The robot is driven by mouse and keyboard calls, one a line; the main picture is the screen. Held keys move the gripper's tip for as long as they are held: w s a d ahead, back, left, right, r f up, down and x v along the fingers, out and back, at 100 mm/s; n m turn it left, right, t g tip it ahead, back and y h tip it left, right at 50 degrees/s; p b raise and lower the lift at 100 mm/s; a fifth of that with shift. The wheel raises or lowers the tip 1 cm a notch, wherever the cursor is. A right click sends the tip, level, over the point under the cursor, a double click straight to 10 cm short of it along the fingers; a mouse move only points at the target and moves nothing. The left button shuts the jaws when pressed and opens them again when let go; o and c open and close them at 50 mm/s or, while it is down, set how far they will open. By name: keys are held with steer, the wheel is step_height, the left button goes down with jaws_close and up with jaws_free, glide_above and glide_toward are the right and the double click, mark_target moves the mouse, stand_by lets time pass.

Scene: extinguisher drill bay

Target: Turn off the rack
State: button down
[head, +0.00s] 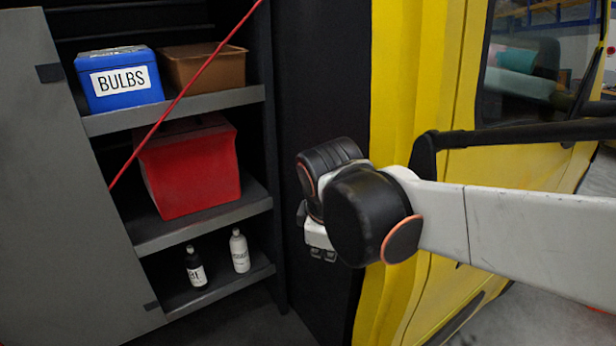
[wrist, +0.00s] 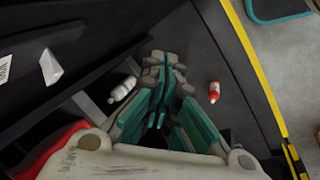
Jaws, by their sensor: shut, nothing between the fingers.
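The rack (head: 150,234) is a dark shelf unit at the left of the head view, with a grey panel (head: 60,190) along its left side. I cannot make out a switch or control on it in either view. My arm reaches in from the right in the head view, and its end is in front of the dark side wall, right of the shelves. The fingers are mostly hidden there. In the wrist view my gripper (wrist: 164,72) has teal-and-grey fingers drawn together at the tips, with nothing seen between them.
The shelves hold a blue BULBS bin (head: 118,80), a brown bin (head: 203,67), a red bin (head: 190,168), a black bottle (head: 195,268) and a white bottle (head: 240,251). A thin red line crosses in front. A red-and-white bottle (wrist: 214,92) lies right of my fingers. A yellow vehicle (head: 440,90) stands right.

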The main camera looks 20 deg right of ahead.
steer(key=w+a+r+n+g+h+p, duration=0.1)
steer(key=w+r+n+p, duration=0.3)
steer(key=p, duration=0.5)
steer(key=w+a+r+n+g+h+p, duration=0.1)
steer(key=w+a+r+n+p, duration=0.2)
steer(key=r+n+p, duration=0.3)
step_height(320, 180, up, 3)
steer(key=w+p, duration=0.1)
steer(key=p, duration=0.1)
steer(key=shift+w+r+g+p, duration=0.15)
steer(key=shift+w+g+p, duration=0.2)
steer(key=shift+g, duration=0.05)
